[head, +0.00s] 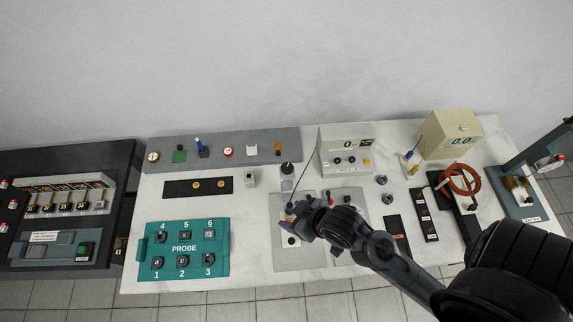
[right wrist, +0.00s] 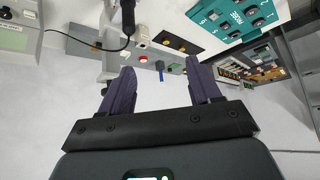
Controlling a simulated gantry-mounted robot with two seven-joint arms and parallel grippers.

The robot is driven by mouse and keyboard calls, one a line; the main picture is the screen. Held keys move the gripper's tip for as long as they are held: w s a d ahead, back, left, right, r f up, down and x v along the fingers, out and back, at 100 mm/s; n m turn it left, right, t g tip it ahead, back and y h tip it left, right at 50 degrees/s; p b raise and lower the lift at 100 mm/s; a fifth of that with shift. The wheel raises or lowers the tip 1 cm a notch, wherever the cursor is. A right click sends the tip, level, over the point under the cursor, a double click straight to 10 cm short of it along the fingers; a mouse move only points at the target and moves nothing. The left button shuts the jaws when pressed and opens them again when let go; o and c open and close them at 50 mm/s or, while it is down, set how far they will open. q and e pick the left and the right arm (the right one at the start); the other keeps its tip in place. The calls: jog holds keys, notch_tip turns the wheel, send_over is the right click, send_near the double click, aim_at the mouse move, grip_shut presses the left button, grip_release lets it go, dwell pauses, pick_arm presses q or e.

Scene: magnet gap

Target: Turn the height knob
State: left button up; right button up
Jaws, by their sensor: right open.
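No label reading "height" is legible, so I cannot tell for sure which knob is the height knob. A round black knob (head: 288,168) stands behind my right gripper, above a small pale block. My right gripper (head: 290,218) is over a light grey plate (head: 287,259) at the middle of the table and covers part of it. In the right wrist view its two dark fingers (right wrist: 161,88) are apart with nothing between them. My left gripper does not show.
The teal PROBE panel (head: 183,248) with several numbered knobs lies to the left. A grey meter box (head: 346,150) with knobs and a beige box (head: 449,134) stand at the back. My right arm covers the front right.

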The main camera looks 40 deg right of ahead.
jog(key=w+a+f+n+t+y, duration=0.1)
jog(key=w+a+n+t+y, duration=0.2)
jog(key=w+a+t+y, duration=0.4)
jog(key=n+g+y+b, duration=0.9)
jog(key=n+g+b, duration=0.1)
jog(key=b, duration=0.2)
send_near(287, 167)
jog(key=p+x, duration=0.3)
jog(key=x, duration=0.5)
jog(key=shift+a, duration=0.4)
jog(key=shift+w+a, duration=0.2)
jog(key=shift+a, duration=0.35)
